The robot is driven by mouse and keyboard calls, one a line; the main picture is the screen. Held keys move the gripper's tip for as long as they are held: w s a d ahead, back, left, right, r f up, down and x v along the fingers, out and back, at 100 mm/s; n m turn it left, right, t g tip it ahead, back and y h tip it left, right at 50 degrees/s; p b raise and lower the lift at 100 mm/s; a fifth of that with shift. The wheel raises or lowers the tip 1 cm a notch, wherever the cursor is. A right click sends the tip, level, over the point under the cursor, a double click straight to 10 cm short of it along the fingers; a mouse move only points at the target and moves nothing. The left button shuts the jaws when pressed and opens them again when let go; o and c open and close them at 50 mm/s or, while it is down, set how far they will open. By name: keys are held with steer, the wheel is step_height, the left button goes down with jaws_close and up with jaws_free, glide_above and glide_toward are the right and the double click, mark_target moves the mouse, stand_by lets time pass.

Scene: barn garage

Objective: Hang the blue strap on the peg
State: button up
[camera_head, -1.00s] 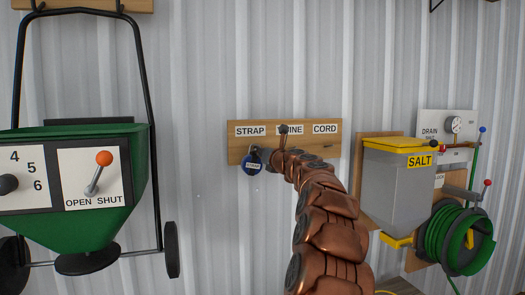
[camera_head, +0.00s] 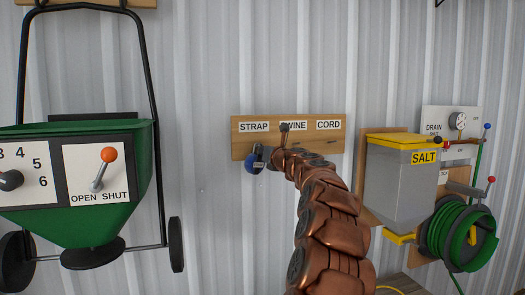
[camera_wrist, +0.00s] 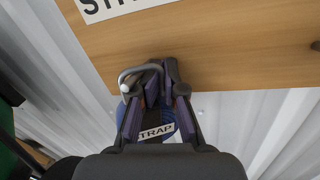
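The blue strap (camera_head: 251,161) is a round coil with a white STRAP tag. In the wrist view (camera_wrist: 155,132) it hangs below my fingertips, seen between the fingers and partly hidden by them. My gripper (camera_wrist: 163,68) has its fingertips drawn nearly together at the top of the strap; the exact grip is hidden. The peg (camera_wrist: 125,82), a grey metal hook with a pale rounded end, is right beside the left fingertip. It sits low on the wooden board (camera_head: 240,141), below the STRAP label. I cannot tell whether the strap's top is around the hook.
The board also has TWINE and CORD labels (camera_head: 328,125), partly behind my arm. A green spreader (camera_head: 85,225) stands at the left. A grey salt bin (camera_head: 395,185) and a green hose reel (camera_head: 450,235) are at the right. The corrugated wall below the board is clear.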

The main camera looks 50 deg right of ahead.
steer(key=shift+o, duration=1.3)
steer(key=shift+w+a+f, duration=0.1)
steer(key=shift+w+a, duration=0.15)
steer(key=shift+s, duration=0.2)
steer(key=shift+s+d+f, duration=0.1)
steer(key=shift+s, duration=0.1)
steer(key=v, duration=1.1)
steer(key=shift+s, duration=0.35)
steer(key=shift+d, duration=0.2)
